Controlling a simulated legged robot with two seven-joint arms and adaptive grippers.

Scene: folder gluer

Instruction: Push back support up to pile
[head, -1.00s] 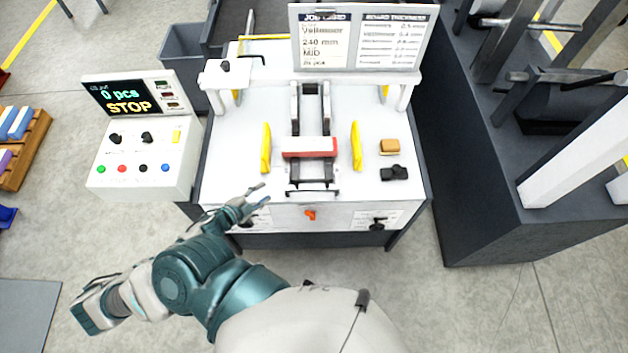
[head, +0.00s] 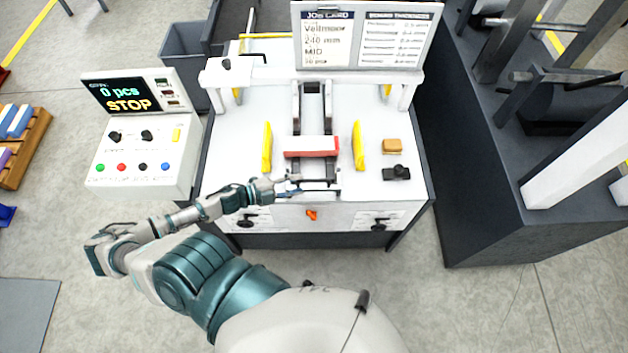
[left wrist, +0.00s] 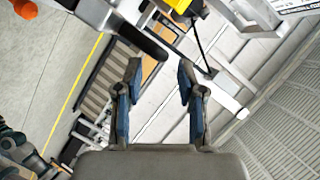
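The pile (head: 311,142), white on top with a red front face, lies across the dark rails in the middle of the white machine table. A dark bracket with a crossbar (head: 322,189), which looks like the back support, sits at the near end of the rails, apart from the pile. My left gripper (head: 290,188) is at the left end of this bracket, by the table's front edge; I cannot tell if they touch. In the left wrist view the left gripper's fingers (left wrist: 158,78) are apart with nothing between them, and a black bar (left wrist: 142,38) lies beyond the tips. My right gripper is out of view.
Yellow guides (head: 266,147) (head: 359,146) stand on both sides of the pile. A tan block (head: 392,146) and a black knobbed piece (head: 397,173) lie to the right. The control box (head: 140,160) reads STOP. A job card board (head: 365,35) stands behind.

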